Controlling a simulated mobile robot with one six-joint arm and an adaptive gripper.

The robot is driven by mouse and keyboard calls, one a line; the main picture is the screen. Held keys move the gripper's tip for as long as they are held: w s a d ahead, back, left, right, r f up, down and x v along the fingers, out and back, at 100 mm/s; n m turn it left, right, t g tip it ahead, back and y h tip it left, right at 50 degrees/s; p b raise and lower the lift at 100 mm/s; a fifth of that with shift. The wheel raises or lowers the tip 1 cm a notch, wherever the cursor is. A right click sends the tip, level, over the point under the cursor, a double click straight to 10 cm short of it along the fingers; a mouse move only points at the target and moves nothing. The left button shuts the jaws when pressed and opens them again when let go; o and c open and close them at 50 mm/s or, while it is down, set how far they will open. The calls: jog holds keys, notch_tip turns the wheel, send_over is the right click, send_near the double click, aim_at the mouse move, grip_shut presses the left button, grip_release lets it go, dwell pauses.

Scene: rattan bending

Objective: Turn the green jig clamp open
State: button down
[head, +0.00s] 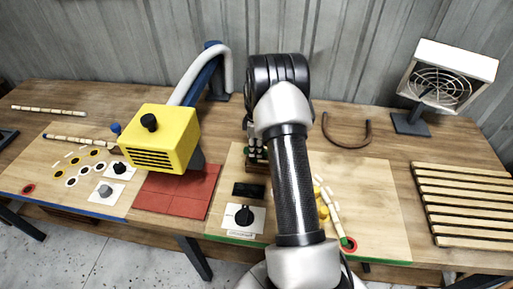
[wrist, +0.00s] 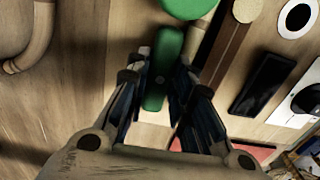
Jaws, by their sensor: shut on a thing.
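The green jig clamp (wrist: 163,70) shows in the wrist view as a long green lever with rounded ends. My gripper (wrist: 160,78) has one finger on each side of the lever and is shut on it. A round green part (wrist: 190,7) is at the top edge, just beyond the lever, partly cut off. In the head view my arm covers most of the clamp area, and the gripper shows only as a small dark shape by the arm's left side.
A yellow box-shaped head (head: 166,138) on a blue post stands left, above a red mat (head: 178,192). A black knob (head: 244,215) is on the middle board. A bent rattan piece (head: 347,131), a fan heater (head: 442,78) and a slatted rack (head: 463,205) are right.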

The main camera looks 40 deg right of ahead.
jog(key=c, duration=1.4)
grip_release()
jog(key=shift+r, duration=0.1)
notch_tip(320, 180, up, 12)
